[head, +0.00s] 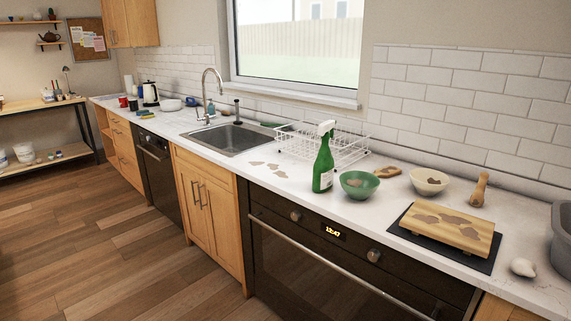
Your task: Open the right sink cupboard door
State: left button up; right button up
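The sink cupboard is a wooden unit under the sink (232,137), between two dark appliances. Its right door (224,222) looks shut, flush with the front. A dark vertical bar handle (202,196) sits near the door's left edge. The left door (183,190) also looks shut, with its own handle (194,191) close beside the other. Neither of my grippers is in view, so nothing is seen touching the door or handles.
A dark oven (330,265) stands right of the cupboard and a dark dishwasher-like appliance (158,178) left of it. The wooden floor (110,240) in front is clear. The countertop holds a green spray bottle (323,165), bowls and a dish rack (320,143).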

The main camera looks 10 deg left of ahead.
aim_at(219, 205)
jog(key=i+j+u, duration=0.15)
jog(key=i, duration=0.3)
jog(key=i+j+u, duration=0.15)
jog(key=i, duration=0.3)
jog(key=i+j+u, duration=0.15)
jog(key=i, duration=0.3)
